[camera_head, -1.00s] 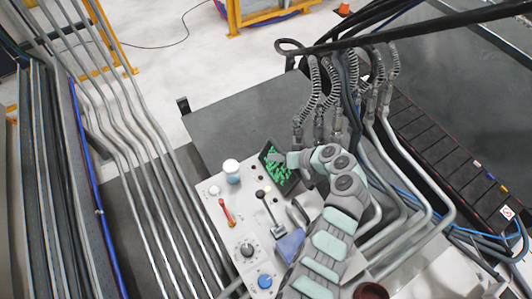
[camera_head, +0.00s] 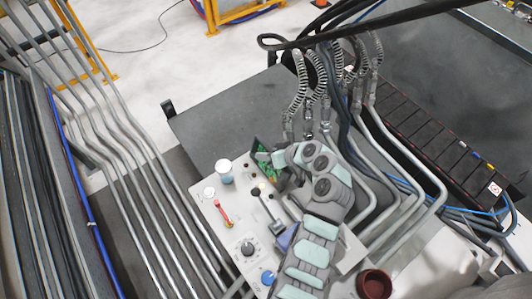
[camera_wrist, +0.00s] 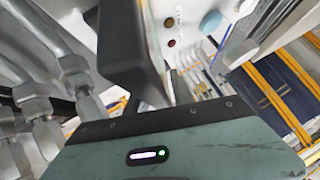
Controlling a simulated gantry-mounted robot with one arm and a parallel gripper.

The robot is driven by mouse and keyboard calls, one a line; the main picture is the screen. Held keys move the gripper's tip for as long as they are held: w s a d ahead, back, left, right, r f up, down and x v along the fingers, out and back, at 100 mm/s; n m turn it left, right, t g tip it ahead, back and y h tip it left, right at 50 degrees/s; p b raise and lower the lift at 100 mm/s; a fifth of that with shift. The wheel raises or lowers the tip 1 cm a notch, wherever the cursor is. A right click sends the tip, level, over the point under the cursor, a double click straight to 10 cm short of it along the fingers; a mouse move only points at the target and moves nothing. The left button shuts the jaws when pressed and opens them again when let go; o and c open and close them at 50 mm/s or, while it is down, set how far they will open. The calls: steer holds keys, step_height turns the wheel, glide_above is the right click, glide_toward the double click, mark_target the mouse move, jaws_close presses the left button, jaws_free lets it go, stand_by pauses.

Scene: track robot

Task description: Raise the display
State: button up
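The display (camera_head: 265,161) is a small dark-framed screen with a green face, at the back edge of the light grey control panel (camera_head: 218,208). It stands tilted up from the panel, and its face is seen at a steep angle and partly covered. My gripper (camera_head: 277,168) is right against its right side in the head view; the fingertips are hidden there. In the wrist view a dark slab (camera_wrist: 126,50), seemingly the display's back or edge, rises close in front of my gripper. I cannot see whether the fingers are open or shut.
Hoses (camera_head: 312,85) and pipes crowd the right. A dark flat surface (camera_head: 230,115) lies behind.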

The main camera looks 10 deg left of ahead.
steer(key=shift+o, duration=0.8)
steer(key=shift+d+r, duration=0.15)
steer(key=shift+r, duration=0.1)
steer(key=v, duration=1)
steer(key=shift+d+r, duration=0.1)
steer(key=shift+d, duration=0.05)
